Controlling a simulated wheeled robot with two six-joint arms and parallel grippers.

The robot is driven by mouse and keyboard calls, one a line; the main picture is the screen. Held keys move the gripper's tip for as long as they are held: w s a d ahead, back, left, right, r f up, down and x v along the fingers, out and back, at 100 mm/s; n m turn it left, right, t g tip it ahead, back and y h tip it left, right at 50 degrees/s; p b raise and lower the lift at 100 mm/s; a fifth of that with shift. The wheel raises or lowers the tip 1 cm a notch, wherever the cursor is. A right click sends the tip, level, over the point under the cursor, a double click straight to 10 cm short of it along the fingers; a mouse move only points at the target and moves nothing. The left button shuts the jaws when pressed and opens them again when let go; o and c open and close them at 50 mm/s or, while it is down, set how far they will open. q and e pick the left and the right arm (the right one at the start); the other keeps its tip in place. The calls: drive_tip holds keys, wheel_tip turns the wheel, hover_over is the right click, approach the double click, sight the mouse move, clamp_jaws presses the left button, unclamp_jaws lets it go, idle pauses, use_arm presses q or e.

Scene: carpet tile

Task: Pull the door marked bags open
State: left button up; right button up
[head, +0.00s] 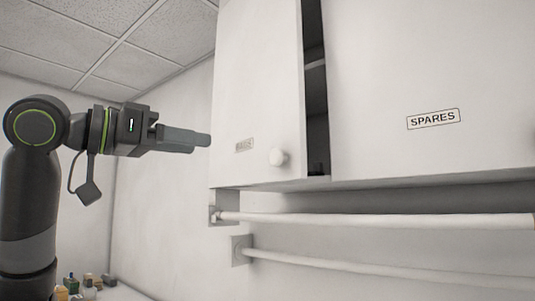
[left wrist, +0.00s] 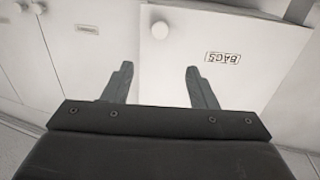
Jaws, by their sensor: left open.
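The bags door (head: 255,85) is the white left door of the wall cabinet in the head view. Its small label (head: 244,145) is too faint to read there, but the left wrist view shows the BAGS label (left wrist: 223,58) upside down. A round white knob (head: 279,157) sits near the door's lower right corner; the knob also shows in the left wrist view (left wrist: 160,30), beyond the fingertips. My left gripper (head: 204,139) is at the door's left side, pointing right. Its fingers (left wrist: 159,68) are apart and empty, not around the knob. My right gripper is out of view.
A dark gap (head: 316,105) with a shelf shows between the bags door and the SPARES door (head: 430,60). Two white rails (head: 375,220) (head: 350,264) run below the cabinet. Several small items (head: 85,284) stand low at the left.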

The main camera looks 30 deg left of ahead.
sight(273, 156)
use_arm(q)
drive_tip(key=p+x, duration=0.5)
drive_tip(key=x, duration=1.1)
drive_tip(key=shift+w, duration=0.1)
clamp_jaws()
